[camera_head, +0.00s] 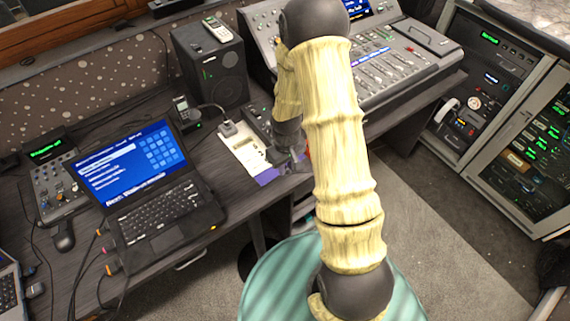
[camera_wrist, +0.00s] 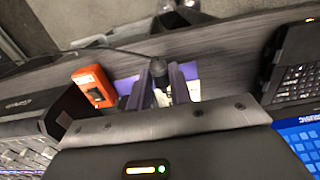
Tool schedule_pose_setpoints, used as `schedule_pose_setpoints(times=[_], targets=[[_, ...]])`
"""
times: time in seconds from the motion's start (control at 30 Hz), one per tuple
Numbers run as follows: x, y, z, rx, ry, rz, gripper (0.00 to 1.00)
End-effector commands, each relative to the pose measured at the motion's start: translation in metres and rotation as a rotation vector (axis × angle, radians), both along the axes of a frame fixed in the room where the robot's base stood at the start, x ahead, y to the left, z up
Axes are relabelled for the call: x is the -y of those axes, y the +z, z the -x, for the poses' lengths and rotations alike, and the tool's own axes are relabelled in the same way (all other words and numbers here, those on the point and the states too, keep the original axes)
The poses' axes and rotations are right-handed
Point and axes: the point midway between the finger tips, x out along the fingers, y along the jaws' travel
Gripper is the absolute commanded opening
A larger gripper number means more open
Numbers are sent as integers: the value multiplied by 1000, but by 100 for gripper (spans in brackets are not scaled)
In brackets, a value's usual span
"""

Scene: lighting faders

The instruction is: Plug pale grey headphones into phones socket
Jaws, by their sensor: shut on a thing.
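My gripper (camera_wrist: 160,88) is low over the front edge of the desk, left of the mixing console. Its fingers are shut on a small dark cylindrical piece (camera_wrist: 160,72), which looks like a plug; I cannot tell whether it belongs to the headphones. In the head view my arm largely hides the gripper (camera_head: 290,158). A pale curved thing, perhaps the pale grey headphones (camera_head: 446,110), shows at the left rack. I cannot make out the phones socket in either view.
An orange box (camera_wrist: 94,86) lies close beside the fingers. A pale sheet (camera_head: 244,147) and a purple patch (camera_head: 267,176) are on the desk. The open laptop (camera_head: 150,190), black speaker (camera_head: 212,70) and mixing console (camera_head: 375,75) stand around.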

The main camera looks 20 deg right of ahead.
Motion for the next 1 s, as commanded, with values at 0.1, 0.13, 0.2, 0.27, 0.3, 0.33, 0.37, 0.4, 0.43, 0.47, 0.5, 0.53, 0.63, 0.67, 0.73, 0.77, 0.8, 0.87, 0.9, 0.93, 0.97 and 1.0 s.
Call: schedule_pose_setpoints(times=[0.1, 0.13, 0.2, 0.27, 0.3, 0.33, 0.37, 0.4, 0.43, 0.47, 0.5, 0.53, 0.63, 0.67, 0.73, 0.77, 0.8, 0.87, 0.9, 0.93, 0.97, 1.0], targets=[[0, -1, -1, 0, -5, 0, 0], [-1, -3, -2, 0, -12, 0, 0], [-2, -10, -5, -2, -47, 0, 0], [-4, -19, -10, -3, -95, -1, 0], [-6, -27, -13, -4, -135, -1, 0], [-7, -32, -16, -4, -166, -1, 0], [-8, -38, -19, -4, -197, -1, 0], [-10, -45, -22, -3, -234, 0, 0], [-11, -49, -24, -3, -260, 0, 0], [-11, -52, -26, -2, -280, 1, 0], [-12, -56, -28, -1, -300, 0, 0], [-13, -57, -29, 0, -310, 0, 0], [-13, -57, -29, 0, -318, 0, 0], [-13, -57, -29, 0, -318, 0, 0], [-13, -57, -29, 0, -317, 0, 0], [-13, -57, -29, 0, -317, 0, 0], [-13, -57, -29, 0, -316, 0, 0], [-13, -57, -29, 0, -316, 0, 0], [-13, -57, -29, 0, -316, 0, 0], [-13, -57, -29, 0, -315, 0, 0], [-13, -57, -29, 0, -315, 0, 0], [-13, -57, -29, 0, -313, 0, 0]])
